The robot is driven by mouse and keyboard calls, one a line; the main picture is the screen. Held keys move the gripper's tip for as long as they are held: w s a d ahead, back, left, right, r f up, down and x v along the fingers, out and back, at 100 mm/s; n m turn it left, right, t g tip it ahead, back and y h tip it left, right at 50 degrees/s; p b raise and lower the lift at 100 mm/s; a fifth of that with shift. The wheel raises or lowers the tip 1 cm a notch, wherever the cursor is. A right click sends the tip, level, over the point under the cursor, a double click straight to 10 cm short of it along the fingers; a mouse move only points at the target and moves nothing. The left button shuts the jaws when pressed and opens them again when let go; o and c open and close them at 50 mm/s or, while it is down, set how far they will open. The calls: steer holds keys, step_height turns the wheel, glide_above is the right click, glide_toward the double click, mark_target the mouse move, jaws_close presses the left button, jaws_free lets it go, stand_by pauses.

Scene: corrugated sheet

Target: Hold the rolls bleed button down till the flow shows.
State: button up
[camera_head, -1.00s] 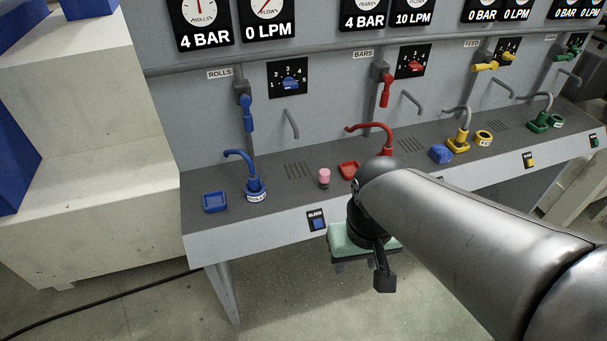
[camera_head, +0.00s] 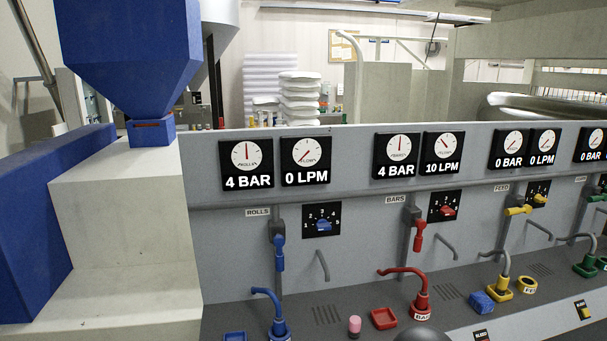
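The ROLLS station is at the left of the grey panel. Its pressure gauge (camera_head: 246,163) reads 4 BAR and its flow gauge (camera_head: 306,161) reads 0 LPM. Below are a blue dial (camera_head: 323,222), a blue valve lever (camera_head: 279,252) hanging down, and a blue hose coupling (camera_head: 279,326) on the ledge. The rolls bleed button is below the picture edge, so its state is hidden. My gripper is out of view; only a dark rounded part of my arm shows at the bottom edge.
The BARS station has a red lever (camera_head: 418,236), a red coupling (camera_head: 421,305) and gauges at 4 BAR and 10 LPM. A pink-topped peg (camera_head: 354,326) and red tray (camera_head: 384,318) are on the ledge. Yellow and green stations stand right. A blue hopper (camera_head: 130,50) stands left.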

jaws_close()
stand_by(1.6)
